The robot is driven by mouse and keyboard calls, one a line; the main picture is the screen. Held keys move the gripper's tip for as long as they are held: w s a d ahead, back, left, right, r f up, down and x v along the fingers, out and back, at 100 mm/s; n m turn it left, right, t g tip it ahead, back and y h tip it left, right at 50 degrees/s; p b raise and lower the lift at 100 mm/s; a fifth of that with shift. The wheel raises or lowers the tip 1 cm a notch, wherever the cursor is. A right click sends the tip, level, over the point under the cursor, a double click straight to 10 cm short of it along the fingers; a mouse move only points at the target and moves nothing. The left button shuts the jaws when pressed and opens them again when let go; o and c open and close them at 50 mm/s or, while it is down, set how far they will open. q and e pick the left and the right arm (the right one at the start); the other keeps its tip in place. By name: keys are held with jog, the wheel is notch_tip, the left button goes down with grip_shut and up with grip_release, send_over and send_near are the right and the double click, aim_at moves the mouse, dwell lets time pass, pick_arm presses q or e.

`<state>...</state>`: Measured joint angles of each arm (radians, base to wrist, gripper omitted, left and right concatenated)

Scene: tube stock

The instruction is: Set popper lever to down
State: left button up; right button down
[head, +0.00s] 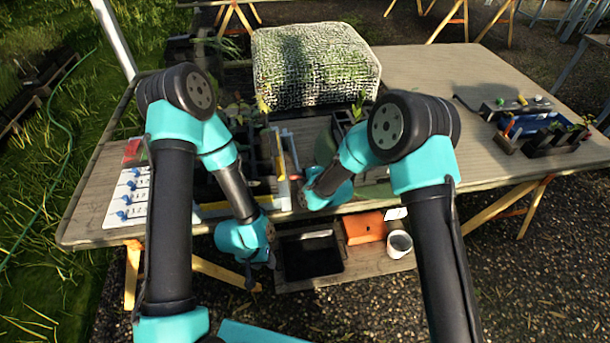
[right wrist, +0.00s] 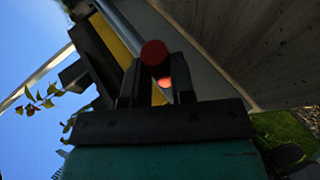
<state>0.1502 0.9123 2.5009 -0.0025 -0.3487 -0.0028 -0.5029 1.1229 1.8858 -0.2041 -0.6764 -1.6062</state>
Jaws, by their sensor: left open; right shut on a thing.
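A red-capped lever (right wrist: 154,52) shows in the right wrist view, between the two dark fingers of my right gripper (right wrist: 156,82), which is shut on it. In the head view my right gripper (head: 300,190) is at the table's front-middle, beside a pale upright frame with a yellow bar (head: 284,160). The lever's pivot and its exact angle are hard to make out. My left gripper (head: 249,281) is open and empty, pointing down in front of the table's front edge, left of a dark tray.
A low shelf holds the dark tray (head: 284,287), an orange box (head: 364,228) and a white cup (head: 399,243). A white card with blue knobs (head: 126,200) lies at the left. The table's right half (head: 430,75) is mostly clear.

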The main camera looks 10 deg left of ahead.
jog(key=shift+s+d+f, duration=0.15)
jog(key=shift+s+f, duration=0.1)
jog(key=shift+f, duration=0.35)
jog(key=c, duration=1)
grip_release()
jog(key=shift+o, duration=0.2)
jog(key=shift+w+r, duration=0.1)
jog(key=shift+r, duration=0.05)
jog(key=shift+r, duration=0.1)
jog(key=shift+d+r, duration=0.1)
jog(key=shift+r, duration=0.1)
jog(key=v, duration=1.7)
